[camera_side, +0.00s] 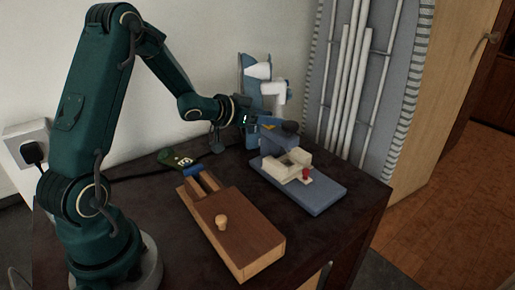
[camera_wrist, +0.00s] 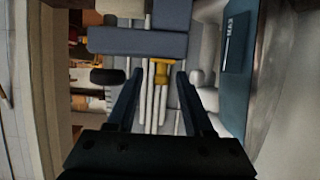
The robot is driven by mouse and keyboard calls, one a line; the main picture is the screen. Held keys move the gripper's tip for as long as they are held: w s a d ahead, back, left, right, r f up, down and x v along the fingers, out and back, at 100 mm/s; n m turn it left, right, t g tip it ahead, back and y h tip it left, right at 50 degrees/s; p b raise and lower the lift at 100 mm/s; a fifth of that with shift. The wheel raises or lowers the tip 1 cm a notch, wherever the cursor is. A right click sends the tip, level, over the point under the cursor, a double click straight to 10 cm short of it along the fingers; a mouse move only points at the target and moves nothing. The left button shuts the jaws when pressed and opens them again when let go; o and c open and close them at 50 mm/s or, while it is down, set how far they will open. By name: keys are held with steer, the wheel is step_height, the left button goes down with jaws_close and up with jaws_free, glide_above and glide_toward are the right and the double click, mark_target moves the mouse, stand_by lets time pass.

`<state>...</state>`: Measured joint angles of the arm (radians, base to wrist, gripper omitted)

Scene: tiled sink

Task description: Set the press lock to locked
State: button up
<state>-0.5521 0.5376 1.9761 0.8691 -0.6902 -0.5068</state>
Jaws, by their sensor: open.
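The blue press stands at the right of the dark table, with its base plate (camera_side: 325,198) flat on the top. Its blue upper arm (camera_side: 283,141) is raised above cream blocks (camera_side: 288,163) and ends in a black knob (camera_side: 290,127). A small red knob (camera_side: 306,173) sits by the blocks. My gripper (camera_side: 264,122) is at the press's upper arm. In the wrist view my gripper (camera_wrist: 158,80) is open, with a yellow piece (camera_wrist: 162,72) between and just beyond its fingertips. The blue bar (camera_wrist: 137,42) and black knob (camera_wrist: 107,76) lie beyond. I cannot tell the lock's state.
A wooden box (camera_side: 238,232) with a round knob stands in front of the press. A green circuit board (camera_side: 180,158) lies behind it. A blue and white object (camera_side: 258,80) stands at the back by the wall.

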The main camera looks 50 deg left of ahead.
steer(key=shift+v, duration=2.5)
steer(key=s+d+r+y, duration=0.2)
steer(key=s+d+r, duration=0.2)
steer(key=d+r, duration=0.65)
steer(key=s+d+f+g+h, duration=0.1)
steer(key=s+f+g, duration=0.3)
steer(key=s, duration=0.4)
steer(key=s+d+f+g+h, duration=0.1)
steer(key=s+d+f+g, duration=0.2)
steer(key=s, duration=0.6)
steer(key=shift+s+f+g, duration=0.3)
steer(key=shift+f+g, duration=0.2)
steer(key=shift+f, duration=0.1)
